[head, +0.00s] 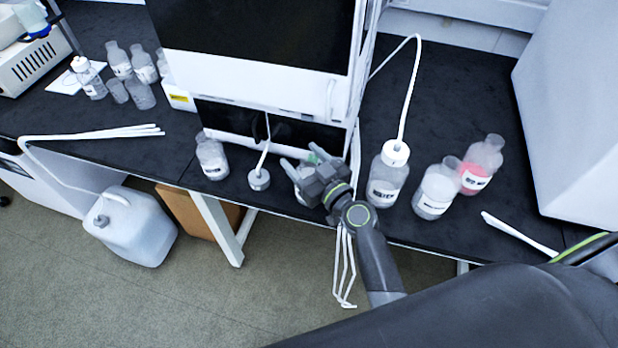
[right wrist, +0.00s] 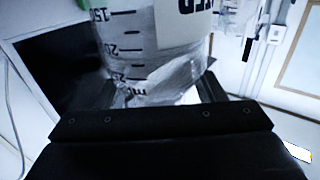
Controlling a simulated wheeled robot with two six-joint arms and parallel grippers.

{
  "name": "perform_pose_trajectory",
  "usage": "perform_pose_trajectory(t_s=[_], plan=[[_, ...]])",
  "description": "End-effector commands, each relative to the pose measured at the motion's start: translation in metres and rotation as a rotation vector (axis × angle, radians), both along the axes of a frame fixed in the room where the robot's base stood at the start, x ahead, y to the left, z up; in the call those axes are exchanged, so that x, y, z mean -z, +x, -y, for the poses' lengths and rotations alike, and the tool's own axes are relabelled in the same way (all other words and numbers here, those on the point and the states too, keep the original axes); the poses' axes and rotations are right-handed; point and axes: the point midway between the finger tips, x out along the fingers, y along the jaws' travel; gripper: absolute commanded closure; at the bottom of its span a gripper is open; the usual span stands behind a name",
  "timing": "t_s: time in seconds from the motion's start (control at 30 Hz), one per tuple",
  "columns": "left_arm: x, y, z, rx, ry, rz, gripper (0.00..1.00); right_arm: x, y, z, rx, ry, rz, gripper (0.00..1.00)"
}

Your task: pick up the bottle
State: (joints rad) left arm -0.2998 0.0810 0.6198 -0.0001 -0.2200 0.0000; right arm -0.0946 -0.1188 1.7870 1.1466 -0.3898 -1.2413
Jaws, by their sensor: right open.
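A clear bottle with printed volume marks and a white label (right wrist: 150,55) fills the middle of the right wrist view, its lower end between the dark fingers. My right gripper (head: 302,172) is open at the front edge of the black bench, in front of the instrument. In the head view, a bottle at the gripper is mostly hidden behind it; only pale parts and a greenish bit show. I cannot tell whether the fingers touch it. My left gripper is not in view.
Left of the gripper stand a labelled bottle (head: 212,157) and a small capped vessel with a tube (head: 259,179). To the right are a capped tubed bottle (head: 388,175), a clear bottle (head: 436,190) and a pink-filled bottle (head: 481,167). A white jug (head: 135,232) stands on the floor.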

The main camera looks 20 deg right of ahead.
Motion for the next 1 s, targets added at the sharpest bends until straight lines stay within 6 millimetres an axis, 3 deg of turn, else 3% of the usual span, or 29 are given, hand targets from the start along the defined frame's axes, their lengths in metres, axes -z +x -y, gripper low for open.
perform_pose_trajectory(t_s=[0.27,0.73,1.0], plan=[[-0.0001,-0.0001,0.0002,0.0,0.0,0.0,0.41,0.0002,0.0018,-0.0006,0.0,0.0,0.0,0.39],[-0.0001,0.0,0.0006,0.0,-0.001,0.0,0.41,0.0002,0.0015,-0.0005,0.0,0.0,0.0,1.0],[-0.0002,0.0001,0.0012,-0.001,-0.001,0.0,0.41,-0.0011,0.0017,-0.0005,0.001,0.001,0.003,1.0]])
